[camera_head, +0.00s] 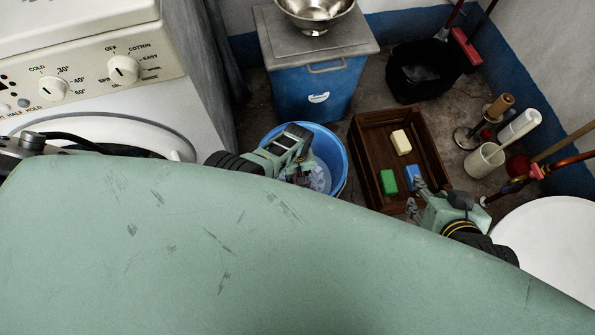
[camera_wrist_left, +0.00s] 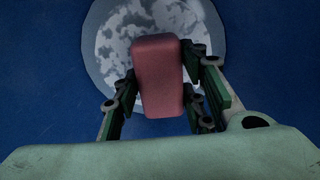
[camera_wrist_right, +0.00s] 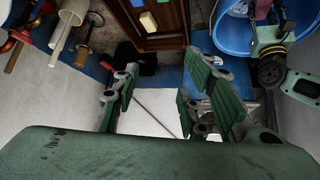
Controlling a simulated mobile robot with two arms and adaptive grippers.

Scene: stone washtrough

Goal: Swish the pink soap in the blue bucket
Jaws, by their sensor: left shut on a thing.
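The blue bucket (camera_head: 340,162) stands on the floor near the washing machine, with pale sudsy water (camera_head: 320,178) in it. My left gripper (camera_head: 299,172) reaches down into the bucket. In the left wrist view, this gripper (camera_wrist_left: 158,95) is shut on the pink soap (camera_wrist_left: 157,75), with a finger at each side. The soap is over the foamy water (camera_wrist_left: 112,40); whether it touches the water I cannot tell. My right gripper (camera_head: 414,200) is open and empty near the wooden crate's front right corner; its spread fingers show in the right wrist view (camera_wrist_right: 158,95).
The wooden crate (camera_head: 372,135) holds a cream, a green and a blue block. A blue bin (camera_head: 300,95) with a metal bowl (camera_head: 315,10) stands behind. The washing machine (camera_head: 95,65) is left.

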